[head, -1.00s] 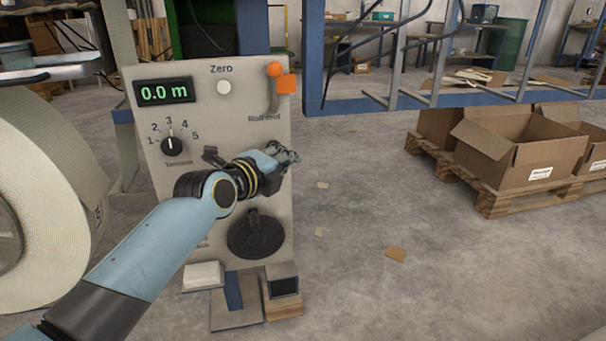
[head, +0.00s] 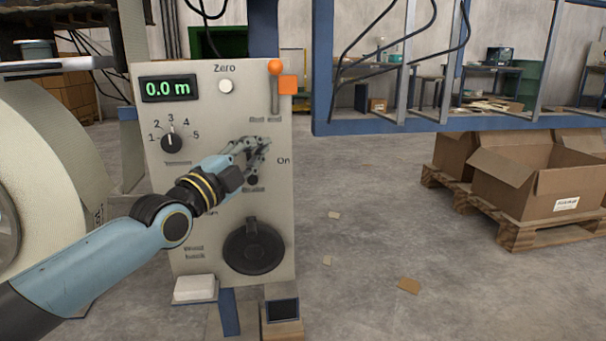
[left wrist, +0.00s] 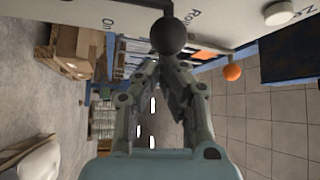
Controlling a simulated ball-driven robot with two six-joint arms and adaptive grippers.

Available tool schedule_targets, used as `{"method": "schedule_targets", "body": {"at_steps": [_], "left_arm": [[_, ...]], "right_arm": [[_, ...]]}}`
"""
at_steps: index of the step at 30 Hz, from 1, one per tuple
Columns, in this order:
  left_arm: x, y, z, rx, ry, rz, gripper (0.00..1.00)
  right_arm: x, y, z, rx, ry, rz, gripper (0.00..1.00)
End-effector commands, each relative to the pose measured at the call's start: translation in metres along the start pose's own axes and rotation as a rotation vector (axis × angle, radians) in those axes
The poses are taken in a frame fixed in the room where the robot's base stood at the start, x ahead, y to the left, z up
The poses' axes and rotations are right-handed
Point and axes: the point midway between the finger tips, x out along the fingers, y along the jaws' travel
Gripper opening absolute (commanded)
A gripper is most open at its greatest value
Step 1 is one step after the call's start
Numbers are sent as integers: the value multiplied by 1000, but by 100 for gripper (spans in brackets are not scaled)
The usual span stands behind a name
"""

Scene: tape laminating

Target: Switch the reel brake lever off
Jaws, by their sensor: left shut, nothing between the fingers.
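The grey control panel (head: 275,205) stands ahead in the head view, with an "On" mark on its right side and a "Brake" label lower down. A small black round part (head: 252,180) shows just above that label; my gripper partly covers this area. My left gripper (head: 262,146) is in front of the panel, between the two. In the left wrist view a black ball knob (left wrist: 170,37) is just past the fingertips of my left gripper (left wrist: 164,62), which are shut and empty. I cannot tell if they touch it.
The orange-tipped roll end lever (head: 275,68) and the white zero button (head: 226,86) are above. The tension dial (head: 171,142) is at left, a large black knob (head: 253,247) below. A large tape roll (head: 55,180) fills the left.

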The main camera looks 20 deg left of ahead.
Motion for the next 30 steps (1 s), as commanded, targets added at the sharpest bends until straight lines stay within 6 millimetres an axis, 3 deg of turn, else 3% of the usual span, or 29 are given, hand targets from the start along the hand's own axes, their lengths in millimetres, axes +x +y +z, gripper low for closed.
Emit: {"method": "schedule_targets", "body": {"at_steps": [15, 30], "left_arm": [[-21, -11, 25, -269, 2, -252, 0], [-30, -10, 34, -368, 4, -345, 0]], "right_arm": [[-8, 2, -11, 4, -94, -3, 61], [-12, 2, -13, 6, -140, -5, 61]]}}
